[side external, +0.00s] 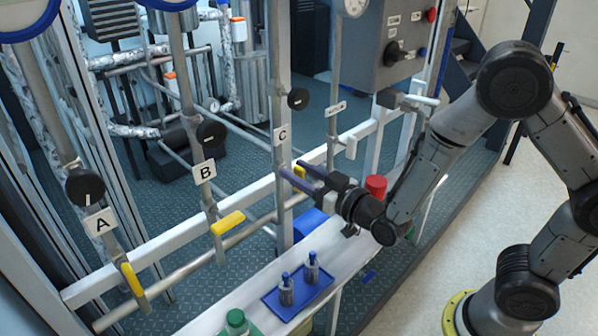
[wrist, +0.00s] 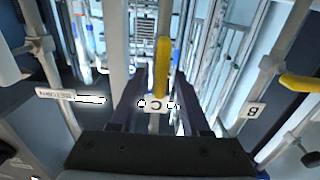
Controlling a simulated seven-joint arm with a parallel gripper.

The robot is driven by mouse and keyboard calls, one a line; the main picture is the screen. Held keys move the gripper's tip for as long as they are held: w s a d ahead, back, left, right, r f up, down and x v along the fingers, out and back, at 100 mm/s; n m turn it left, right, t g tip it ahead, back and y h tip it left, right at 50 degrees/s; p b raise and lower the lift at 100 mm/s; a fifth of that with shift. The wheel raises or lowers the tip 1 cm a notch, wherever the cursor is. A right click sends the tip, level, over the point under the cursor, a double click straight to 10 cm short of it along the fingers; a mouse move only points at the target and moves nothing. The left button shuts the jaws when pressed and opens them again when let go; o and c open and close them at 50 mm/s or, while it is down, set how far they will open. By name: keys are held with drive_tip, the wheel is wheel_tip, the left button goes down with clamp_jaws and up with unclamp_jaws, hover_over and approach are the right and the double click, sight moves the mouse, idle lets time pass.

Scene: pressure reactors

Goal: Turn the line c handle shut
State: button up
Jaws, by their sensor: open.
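The line C label (side external: 282,137) is on an upright pipe in the middle of the side view, and the same label shows in the wrist view (wrist: 155,104). The yellow line C handle (wrist: 162,60) shows in the wrist view between the two fingers, its length running up the picture. I see space on both sides of it. In the side view I cannot make this handle out near my gripper. My gripper (side external: 293,176) is open, its two fingers pointing at the line C pipe just below the label. The fingers also show in the wrist view (wrist: 164,78).
Yellow handles of line B (side external: 227,223) and line A (side external: 132,279) are to the left. A blue tray (side external: 268,300) with two small bottles, a green-capped bottle (side external: 237,322) and a red container (side external: 376,187) are on the bench. A grey control box (side external: 388,45) is above right.

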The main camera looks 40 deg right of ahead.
clamp_jaws()
drive_tip(key=shift+m, duration=0.3)
idle(0.3)
drive_tip(key=m, duration=0.3)
drive_tip(key=shift+d, duration=0.35)
drive_tip(key=m, duration=0.4)
drive_tip(key=f+m, duration=0.1)
drive_tip(key=m, duration=0.4)
drive_tip(key=d+f+m, duration=0.1)
drive_tip(key=m, duration=0.4)
drive_tip(key=shift+d, duration=0.1)
drive_tip(key=shift+m, duration=0.3)
